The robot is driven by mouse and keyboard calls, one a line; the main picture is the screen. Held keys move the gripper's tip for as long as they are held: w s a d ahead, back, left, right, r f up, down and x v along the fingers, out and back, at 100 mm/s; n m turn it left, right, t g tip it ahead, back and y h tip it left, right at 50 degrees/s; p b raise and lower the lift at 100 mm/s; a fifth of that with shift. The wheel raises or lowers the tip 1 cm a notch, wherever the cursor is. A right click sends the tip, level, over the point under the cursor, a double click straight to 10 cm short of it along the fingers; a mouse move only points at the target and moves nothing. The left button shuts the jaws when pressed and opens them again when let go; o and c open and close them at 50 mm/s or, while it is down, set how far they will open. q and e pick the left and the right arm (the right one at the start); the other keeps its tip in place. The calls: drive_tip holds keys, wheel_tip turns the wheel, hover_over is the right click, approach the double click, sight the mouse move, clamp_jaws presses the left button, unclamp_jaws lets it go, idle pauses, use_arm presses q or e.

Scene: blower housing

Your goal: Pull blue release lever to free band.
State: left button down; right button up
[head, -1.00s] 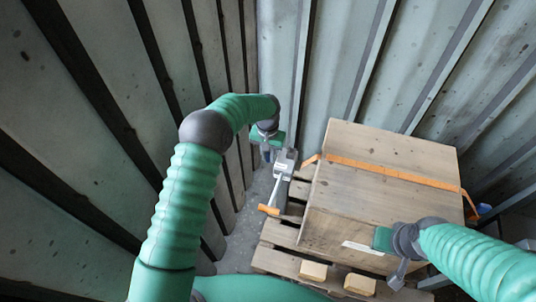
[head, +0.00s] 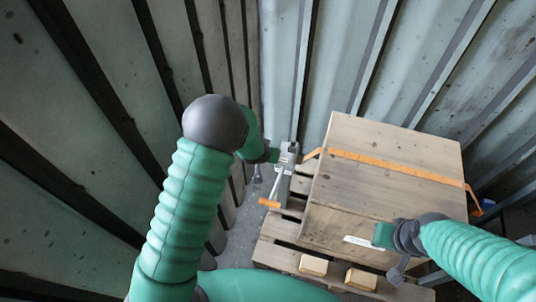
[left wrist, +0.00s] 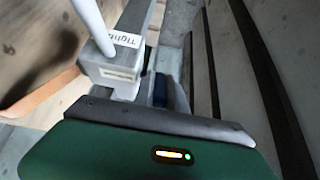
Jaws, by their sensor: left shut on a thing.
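A grey band tensioner (head: 287,157) stands at the left side of the wooden box (head: 385,200), with a pale rod ending in an orange grip (head: 270,203). In the left wrist view, the tensioner (left wrist: 112,70) carries a white label starting "Tight". An orange band (head: 390,168) runs over the box top from the tensioner side to the right edge. My left gripper (head: 272,155) is at the tensioner's left side. It is shut on the dark blue lever (left wrist: 160,90), mostly hidden behind the jaw. My right gripper (head: 383,236) is by the box's front face; its jaw opening is not clear.
The box stands on a slatted wooden pallet (head: 285,258). Two pale wood blocks, a left one (head: 313,266) and a right one (head: 360,280), lie at its front. Corrugated metal walls close in the left and back; a narrow strip of floor (head: 240,215) is free left of the pallet.

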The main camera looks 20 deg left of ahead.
use_arm(q)
drive_tip(key=shift+s+f, duration=0.15)
idle(0.3)
drive_tip(key=c, duration=1.6)
unclamp_jaws()
drive_tip(key=shift+c, duration=0.2)
drive_tip(key=shift+s+r, duration=0.15)
drive_tip(key=shift+r, duration=0.25)
drive_tip(key=p+v, duration=0.5)
drive_tip(key=v, duration=1.1)
drive_tip(key=shift+s+f, duration=0.25)
drive_tip(key=shift+s, duration=0.1)
drive_tip(key=shift+c, duration=0.2)
